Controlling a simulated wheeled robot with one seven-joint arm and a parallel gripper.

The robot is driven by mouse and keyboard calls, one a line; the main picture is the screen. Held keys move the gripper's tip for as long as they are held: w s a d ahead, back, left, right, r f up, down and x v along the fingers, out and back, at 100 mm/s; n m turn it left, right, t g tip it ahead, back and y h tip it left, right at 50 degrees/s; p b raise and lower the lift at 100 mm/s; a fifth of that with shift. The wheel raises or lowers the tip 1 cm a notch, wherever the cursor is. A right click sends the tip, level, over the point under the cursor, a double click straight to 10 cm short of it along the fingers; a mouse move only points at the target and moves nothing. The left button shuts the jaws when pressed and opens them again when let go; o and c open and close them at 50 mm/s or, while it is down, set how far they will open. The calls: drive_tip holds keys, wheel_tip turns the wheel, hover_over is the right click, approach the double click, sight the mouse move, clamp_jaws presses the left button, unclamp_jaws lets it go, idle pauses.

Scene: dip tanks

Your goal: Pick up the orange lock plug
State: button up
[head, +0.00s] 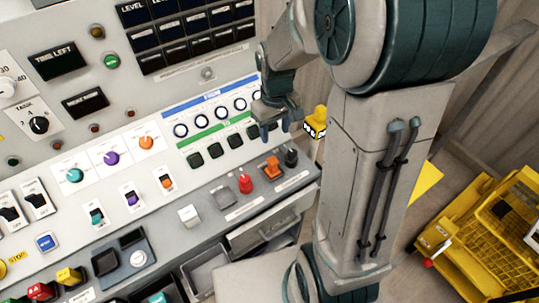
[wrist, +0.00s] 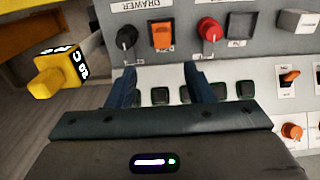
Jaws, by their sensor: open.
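The orange plug (head: 271,168) sits upright on the right end of the console's sloping ledge, between a red knob (head: 245,183) and a black knob (head: 291,157). In the wrist view the orange plug (wrist: 162,36) shows near the top middle, beyond the fingertips and roughly in line with the gap between them. My gripper (head: 275,127) is open and empty, above and behind the plug in the head view. Its two dark blue fingers also show in the wrist view (wrist: 160,76), apart from the plug.
A yellow block with black-and-white markings (head: 316,123) stands just right of my gripper; it is at left in the wrist view (wrist: 62,70). Green buttons (head: 214,150) line the panel near the fingers. A drawer (head: 265,230) stands below the ledge. A yellow cart (head: 490,230) is at right.

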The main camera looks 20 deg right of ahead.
approach(272, 160)
drive_tip(key=f, duration=0.5)
drive_tip(key=shift+d, duration=0.3)
drive_tip(key=shift+s+a+f+p, duration=0.1)
drive_tip(key=shift+f+p, duration=0.1)
drive_tip(key=shift+f, duration=0.7)
drive_tip(key=shift+w+a+f+p, duration=0.1)
drive_tip(key=shift+f+p, duration=0.1)
drive_tip(key=shift+f, duration=0.75)
drive_tip(key=shift+s+a+f+p, duration=0.1)
drive_tip(key=shift+f+p, duration=0.1)
drive_tip(key=shift+f, duration=0.7)
drive_tip(key=c, duration=1)
drive_tip(key=shift+r, duration=0.2)
